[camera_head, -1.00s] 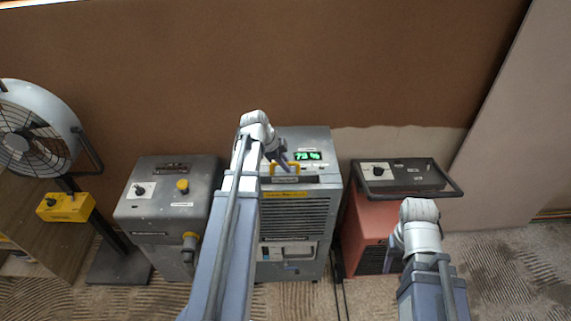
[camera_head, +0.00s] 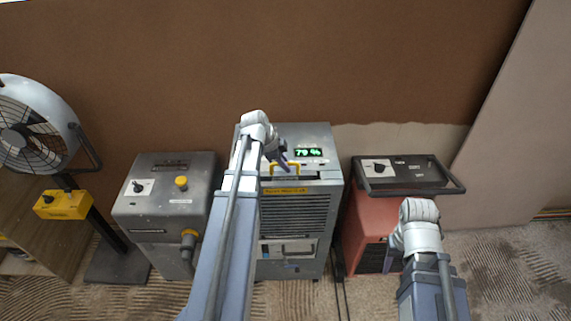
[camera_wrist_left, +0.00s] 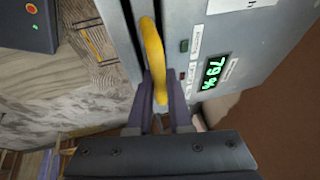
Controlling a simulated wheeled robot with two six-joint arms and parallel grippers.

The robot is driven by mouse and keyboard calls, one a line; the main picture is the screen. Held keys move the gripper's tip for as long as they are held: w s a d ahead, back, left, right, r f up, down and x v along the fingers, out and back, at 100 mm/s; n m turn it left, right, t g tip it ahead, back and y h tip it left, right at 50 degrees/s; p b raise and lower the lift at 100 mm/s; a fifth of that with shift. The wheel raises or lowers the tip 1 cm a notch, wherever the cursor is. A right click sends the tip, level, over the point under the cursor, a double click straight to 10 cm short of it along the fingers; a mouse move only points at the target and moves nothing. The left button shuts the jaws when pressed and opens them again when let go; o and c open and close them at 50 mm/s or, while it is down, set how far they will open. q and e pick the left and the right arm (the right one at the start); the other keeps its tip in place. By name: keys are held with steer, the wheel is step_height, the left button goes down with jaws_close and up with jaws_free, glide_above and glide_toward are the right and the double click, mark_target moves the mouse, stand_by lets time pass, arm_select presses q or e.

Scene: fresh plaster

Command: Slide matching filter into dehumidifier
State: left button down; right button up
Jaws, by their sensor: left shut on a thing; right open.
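The dehumidifier (camera_head: 294,225) is a grey cabinet with a louvred front, standing against the wall. A yellow handle (camera_head: 283,168) shows at its top front edge, above a yellow label strip (camera_head: 285,190). My left gripper (camera_head: 284,161) is at this handle. In the left wrist view the yellow handle (camera_wrist_left: 153,58) runs between the fingers of my left gripper (camera_wrist_left: 160,92), which is shut on it beside a dark slot (camera_wrist_left: 125,35). Whether a filter hangs below the handle is hidden. My right gripper (camera_head: 391,254) is open and empty in front of the red machine.
A green display (camera_head: 308,153) is lit on the dehumidifier's top. A grey machine (camera_head: 165,200) stands left and a red machine (camera_head: 368,225) with a black frame stands right, both close by. A fan (camera_head: 35,130) stands far left. The floor at right is clear.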

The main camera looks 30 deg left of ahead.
arm_select(q)
steer(key=shift+f+b, duration=0.35)
steer(key=shift+f, duration=0.15)
steer(key=c, duration=0.8)
jaws_free()
steer(key=shift+r, duration=0.1)
steer(key=shift+o, duration=0.2)
steer(key=shift+r, duration=0.1)
steer(key=p+v, duration=0.7)
steer(key=shift+s+r, duration=0.15)
steer(key=shift+r, duration=0.15)
